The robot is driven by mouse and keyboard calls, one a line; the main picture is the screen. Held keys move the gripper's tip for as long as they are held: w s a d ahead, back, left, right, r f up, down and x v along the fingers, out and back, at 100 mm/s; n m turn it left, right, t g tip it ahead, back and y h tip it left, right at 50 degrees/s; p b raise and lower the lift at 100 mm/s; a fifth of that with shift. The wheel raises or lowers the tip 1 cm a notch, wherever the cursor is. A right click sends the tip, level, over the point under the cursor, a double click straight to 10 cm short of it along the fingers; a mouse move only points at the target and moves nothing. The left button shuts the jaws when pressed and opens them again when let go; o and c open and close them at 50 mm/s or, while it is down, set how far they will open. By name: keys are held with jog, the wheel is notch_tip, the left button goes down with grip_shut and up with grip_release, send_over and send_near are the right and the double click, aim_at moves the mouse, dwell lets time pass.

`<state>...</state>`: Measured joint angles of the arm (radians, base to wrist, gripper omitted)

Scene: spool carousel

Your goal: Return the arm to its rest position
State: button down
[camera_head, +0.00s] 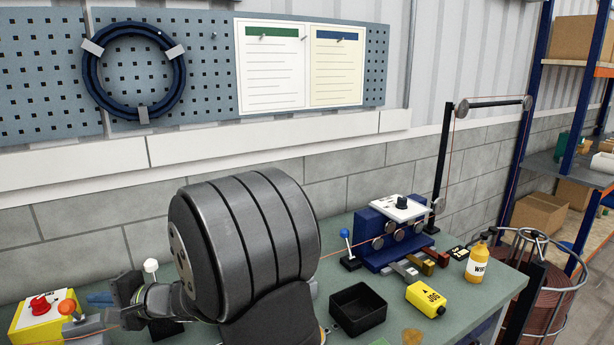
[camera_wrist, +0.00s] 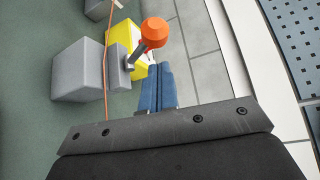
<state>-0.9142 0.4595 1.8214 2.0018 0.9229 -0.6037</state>
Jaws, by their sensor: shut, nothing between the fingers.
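My gripper (camera_head: 98,298) is at the lower left of the head view, low over the green bench, pointing left. In the wrist view its two blue fingers (camera_wrist: 158,82) lie together with nothing between them. An orange ball-topped lever (camera_wrist: 155,32) shows just past the fingertips, and it also shows left of the gripper in the head view (camera_head: 67,307). A yellow box (camera_head: 40,316) with a red button stands at the far left. It is partly hidden behind the lever in the wrist view. My dark arm fills the middle of the head view and hides part of the bench.
A grey block (camera_wrist: 80,70) stands beside a thin orange wire in the wrist view. A blue roller unit (camera_head: 390,235), black tray (camera_head: 358,310), yellow JOG box (camera_head: 425,299) and yellow bottle (camera_head: 477,259) are on the right of the bench. A pegboard (camera_head: 210,60) hangs behind.

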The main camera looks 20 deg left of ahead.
jog(key=w+a+m+h, duration=0.3)
jog(key=w+a, duration=0.1)
jog(key=a, duration=0.4)
jog(key=shift+w+a+m+g+h, duration=0.2)
jog(key=shift+a+m+g+h, duration=0.1)
jog(key=shift+m+g, duration=0.1)
jog(key=shift+f, duration=0.1)
jog(key=shift+s+d, duration=0.1)
dwell(0.6)
